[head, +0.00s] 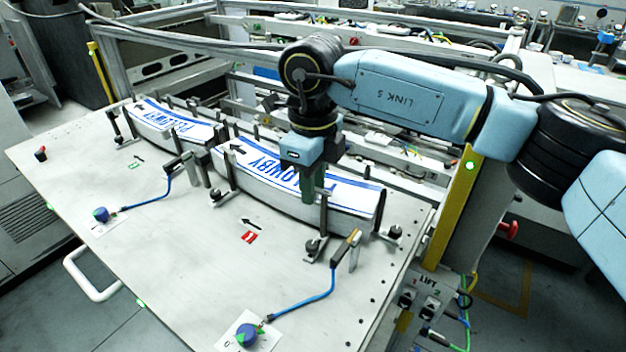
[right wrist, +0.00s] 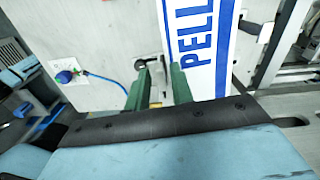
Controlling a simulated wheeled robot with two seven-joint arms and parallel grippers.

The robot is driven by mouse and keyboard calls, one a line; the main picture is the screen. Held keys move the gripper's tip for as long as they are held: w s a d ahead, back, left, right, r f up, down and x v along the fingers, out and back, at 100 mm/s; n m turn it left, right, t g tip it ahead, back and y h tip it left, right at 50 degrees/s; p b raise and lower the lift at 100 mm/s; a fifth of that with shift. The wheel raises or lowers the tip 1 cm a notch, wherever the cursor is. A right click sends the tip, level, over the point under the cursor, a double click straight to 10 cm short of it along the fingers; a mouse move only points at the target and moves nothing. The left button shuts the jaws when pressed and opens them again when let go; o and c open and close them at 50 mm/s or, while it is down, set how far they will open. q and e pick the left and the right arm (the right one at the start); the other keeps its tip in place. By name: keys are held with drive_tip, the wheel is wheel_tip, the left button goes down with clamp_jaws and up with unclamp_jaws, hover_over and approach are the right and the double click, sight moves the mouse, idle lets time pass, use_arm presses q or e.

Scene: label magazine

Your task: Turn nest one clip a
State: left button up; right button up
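Two curved stacks of white labels with blue print lie in nests on the tilted plate: a left stack (head: 172,122) and a right stack (head: 262,180). My right gripper (head: 310,198) points down at the front edge of the right stack and hides part of its print. In the right wrist view its green fingers (right wrist: 160,88) stand apart, with a metal clip (right wrist: 155,98) between them; contact is unclear. The label stack (right wrist: 205,50) lies beside them. In the head view, a clip with a dark foot (head: 315,244) stands just below the fingers. My left gripper is not seen.
Blue knobs with cables stand on the plate at the front (head: 246,335) and at the left (head: 101,214). A sensor bracket (head: 346,246) is close to the right of the clip. A red marker (head: 249,237) lies on the plate. Frame rails (head: 200,75) run behind.

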clamp_jaws()
drive_tip(key=shift+f+n+b, duration=0.1)
drive_tip(key=shift+n+b, duration=0.6)
drive_tip(key=shift+b, duration=0.2)
drive_tip(key=s+n+b, duration=0.1)
drive_tip(key=n+b, duration=0.1)
drive_tip(key=n, duration=0.3)
drive_tip(key=n+b, duration=0.2)
drive_tip(key=n, duration=0.4)
drive_tip(key=s+d+n+b, duration=0.1)
drive_tip(key=n+b, duration=0.2)
drive_tip(key=n, duration=0.2)
drive_tip(key=shift+s+r, duration=0.2)
drive_tip(key=shift+s, duration=0.15)
drive_tip(key=shift+n, duration=0.4)
